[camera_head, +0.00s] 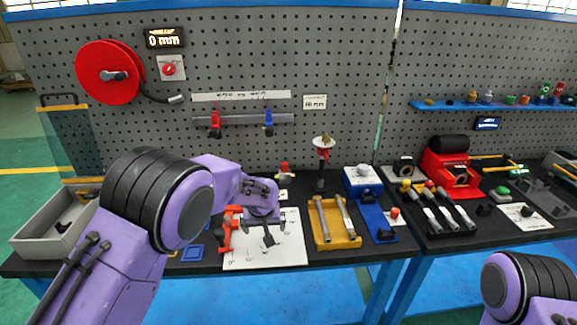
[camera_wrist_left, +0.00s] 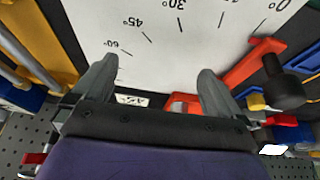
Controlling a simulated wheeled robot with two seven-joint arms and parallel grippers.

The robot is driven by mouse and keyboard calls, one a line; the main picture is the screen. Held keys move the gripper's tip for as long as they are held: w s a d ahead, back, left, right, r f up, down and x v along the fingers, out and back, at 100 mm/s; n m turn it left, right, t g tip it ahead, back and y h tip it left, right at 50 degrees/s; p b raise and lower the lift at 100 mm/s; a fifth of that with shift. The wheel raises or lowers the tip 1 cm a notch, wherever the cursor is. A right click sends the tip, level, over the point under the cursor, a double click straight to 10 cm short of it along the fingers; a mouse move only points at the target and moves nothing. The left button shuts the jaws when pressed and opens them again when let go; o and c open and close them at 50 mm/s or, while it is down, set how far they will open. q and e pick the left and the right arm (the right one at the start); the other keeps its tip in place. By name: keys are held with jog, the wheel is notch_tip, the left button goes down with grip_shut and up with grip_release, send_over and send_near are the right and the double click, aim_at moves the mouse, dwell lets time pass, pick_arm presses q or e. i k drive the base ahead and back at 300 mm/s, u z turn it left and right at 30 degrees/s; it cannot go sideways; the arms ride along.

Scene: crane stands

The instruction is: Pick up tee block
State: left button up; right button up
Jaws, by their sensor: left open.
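I cannot tell for sure which piece is the tee block. My left gripper (camera_head: 268,237) is over the white angle board (camera_head: 285,250). In the left wrist view my left gripper (camera_wrist_left: 158,70) has its two grey fingers wide apart, with only the board's printed angle marks between the tips. An orange-red piece (camera_head: 228,230) lies along the board's left edge; it also shows in the left wrist view (camera_wrist_left: 255,62), beside the right finger and not between the fingers. My right gripper is out of view; only part of that arm shows at bottom right.
A yellow tray (camera_head: 322,240) with metal rods stands right of the board. A grey bin (camera_head: 30,240) with a small dark piece stands far left. A blue frame (camera_head: 192,253) lies left of the board. A pegboard (camera_head: 240,60) closes the back.

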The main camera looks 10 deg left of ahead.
aim_at(283, 178)
jog(key=i, duration=0.95)
